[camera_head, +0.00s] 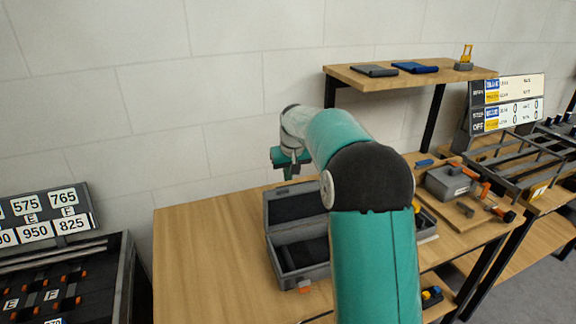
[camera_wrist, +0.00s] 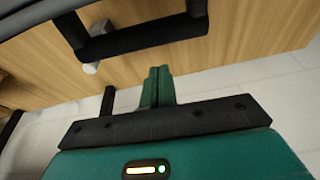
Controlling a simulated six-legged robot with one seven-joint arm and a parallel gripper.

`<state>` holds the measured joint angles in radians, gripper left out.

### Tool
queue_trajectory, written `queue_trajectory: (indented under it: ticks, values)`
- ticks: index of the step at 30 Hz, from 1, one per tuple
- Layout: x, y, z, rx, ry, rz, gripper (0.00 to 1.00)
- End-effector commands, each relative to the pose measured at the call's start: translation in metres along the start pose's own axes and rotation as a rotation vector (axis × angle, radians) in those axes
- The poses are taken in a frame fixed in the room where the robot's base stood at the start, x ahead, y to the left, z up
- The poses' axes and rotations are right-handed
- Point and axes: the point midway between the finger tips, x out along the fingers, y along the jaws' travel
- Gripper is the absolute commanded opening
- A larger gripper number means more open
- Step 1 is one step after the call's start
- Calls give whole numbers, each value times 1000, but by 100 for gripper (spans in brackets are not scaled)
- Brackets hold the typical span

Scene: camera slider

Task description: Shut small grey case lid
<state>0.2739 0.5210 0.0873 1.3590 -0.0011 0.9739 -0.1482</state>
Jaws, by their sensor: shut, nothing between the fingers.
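The small grey case (camera_head: 298,278) stands on the wooden table in the head view, partly hidden on its right by my arm. Its lid (camera_head: 296,188) is open and stands up at the back, with a dark inside. An orange latch part (camera_head: 304,289) shows at the front. My gripper (camera_head: 289,176) is shut and empty, just above and behind the lid's top edge; I cannot tell whether it touches. In the wrist view the shut fingers (camera_wrist: 158,84) point toward a dark U-shaped bar (camera_wrist: 145,40). I cannot tell whether that bar belongs to the case.
A shelf (camera_head: 395,77) with two folded dark cloths stands behind to the right. A grey box and tools lie on a board (camera_head: 462,213) at the right. The table (camera_head: 205,250) left of the case is clear.

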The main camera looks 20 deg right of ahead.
Motion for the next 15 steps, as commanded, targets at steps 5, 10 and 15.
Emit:
queue_trajectory:
  ticks: [5, 10, 15]
  values:
    - [-7, 1, 18, 0, -1, 0, 0]
    - [-9, 1, 23, -1, 1, 0, 0]
    - [-8, 1, 23, -1, 0, -1, 0]
